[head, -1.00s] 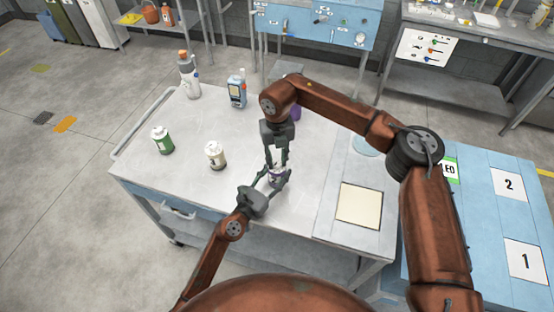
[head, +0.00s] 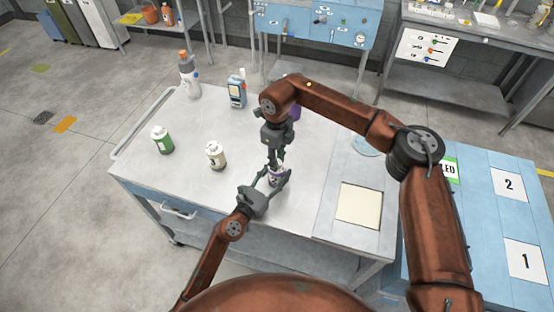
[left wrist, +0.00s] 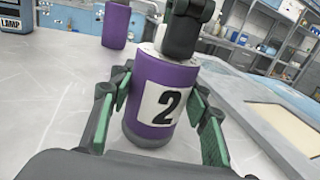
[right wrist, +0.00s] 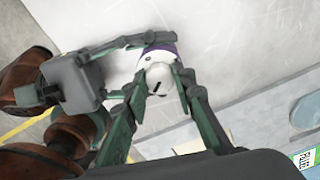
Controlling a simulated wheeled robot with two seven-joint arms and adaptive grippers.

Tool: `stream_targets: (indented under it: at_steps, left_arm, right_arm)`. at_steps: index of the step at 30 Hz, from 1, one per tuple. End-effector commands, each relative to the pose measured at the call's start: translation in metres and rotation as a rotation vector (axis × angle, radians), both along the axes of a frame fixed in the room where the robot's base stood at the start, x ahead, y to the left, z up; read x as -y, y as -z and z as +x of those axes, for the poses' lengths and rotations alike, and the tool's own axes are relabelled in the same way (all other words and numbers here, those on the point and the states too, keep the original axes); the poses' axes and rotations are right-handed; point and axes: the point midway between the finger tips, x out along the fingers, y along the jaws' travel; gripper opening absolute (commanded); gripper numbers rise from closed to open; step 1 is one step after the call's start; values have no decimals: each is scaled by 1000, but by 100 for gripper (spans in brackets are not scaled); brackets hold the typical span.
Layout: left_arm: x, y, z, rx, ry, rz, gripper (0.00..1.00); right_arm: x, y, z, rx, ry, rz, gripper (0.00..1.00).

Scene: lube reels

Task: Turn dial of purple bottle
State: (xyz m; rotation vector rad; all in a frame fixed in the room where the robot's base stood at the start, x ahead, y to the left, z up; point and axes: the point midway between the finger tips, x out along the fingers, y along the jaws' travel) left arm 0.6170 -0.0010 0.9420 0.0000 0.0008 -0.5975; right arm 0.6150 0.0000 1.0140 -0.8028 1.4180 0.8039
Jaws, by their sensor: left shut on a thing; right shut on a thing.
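The purple bottle (left wrist: 150,118) stands upright on the table with a white label reading 2. It also shows small in the head view (head: 274,180). My left gripper (left wrist: 160,105) is shut around its body from the side, one finger on each side. My right gripper (head: 275,164) comes down from above and is shut on the white dial (right wrist: 158,80) on top of the bottle. The dial has a dark mark. In the left wrist view the right gripper hides most of the dial.
Another purple bottle (left wrist: 116,24) stands behind. A cream pad (head: 359,205) lies at right.

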Motion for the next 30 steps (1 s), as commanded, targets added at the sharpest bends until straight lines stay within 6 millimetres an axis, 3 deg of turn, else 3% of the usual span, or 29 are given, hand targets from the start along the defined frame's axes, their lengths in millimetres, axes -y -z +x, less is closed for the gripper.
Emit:
stream_targets:
  at_steps: [20,21,27,30]
  left_arm:
    - [-2,1,1,-1,-5,0,11]
    - [-2,1,1,-1,-5,0,11]
    - [-2,1,1,-1,-3,1,11]
    - [-1,1,0,-1,-2,1,11]
  right_arm:
    - [2,0,0,-1,-55,-3,0]
    - [2,0,0,-1,-55,-3,27]
    - [1,0,0,0,-55,-2,41]
    - [1,0,0,0,-55,-1,42]
